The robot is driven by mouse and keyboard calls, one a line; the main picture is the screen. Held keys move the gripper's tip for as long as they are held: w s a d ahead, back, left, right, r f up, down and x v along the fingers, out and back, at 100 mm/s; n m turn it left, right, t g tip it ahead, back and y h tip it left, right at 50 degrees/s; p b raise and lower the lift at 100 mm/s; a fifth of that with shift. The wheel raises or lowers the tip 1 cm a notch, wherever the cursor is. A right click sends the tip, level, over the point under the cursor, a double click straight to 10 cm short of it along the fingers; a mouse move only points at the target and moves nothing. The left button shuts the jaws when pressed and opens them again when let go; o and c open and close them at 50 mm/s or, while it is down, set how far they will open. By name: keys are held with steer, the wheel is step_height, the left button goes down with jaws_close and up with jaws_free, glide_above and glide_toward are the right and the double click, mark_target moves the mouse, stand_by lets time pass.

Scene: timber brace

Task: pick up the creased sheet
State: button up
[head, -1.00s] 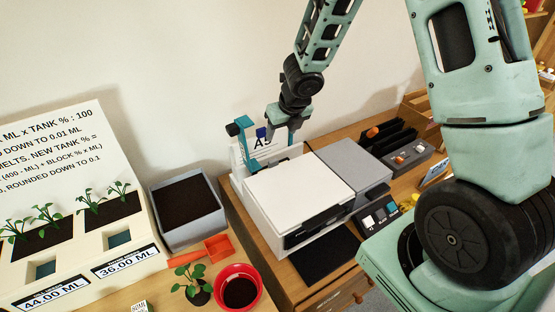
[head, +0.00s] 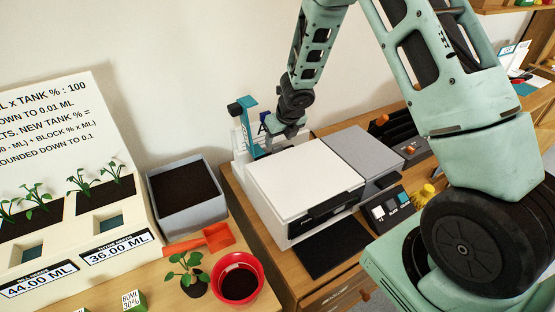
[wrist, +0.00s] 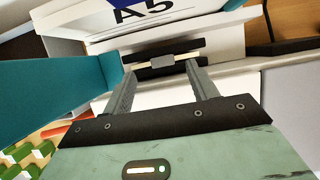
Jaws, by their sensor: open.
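My gripper (head: 286,134) hangs behind the white printer-like machine (head: 305,178), at its back-left end. In the wrist view the two fingers of my gripper (wrist: 160,70) are apart. A small grey piece in a dark slot shows between their tips. I cannot tell whether they touch it. A white panel marked A5 (wrist: 180,28) stands just beyond the fingertips. A white surface shows between the fingers, but I cannot make out creases. No sheet can be told for sure as the creased one.
A teal post (head: 247,118) stands close to the left of my gripper, and its teal side fills the left of the wrist view. A black mat (head: 329,246) lies in front.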

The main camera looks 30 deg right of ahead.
mark_target(277, 147)
steer(key=b+x, duration=0.1)
steer(key=x, duration=0.3)
steer(key=shift+d+f, duration=0.2)
steer(key=shift+f, duration=0.05)
jaws_close()
steer(key=shift+r, duration=0.15)
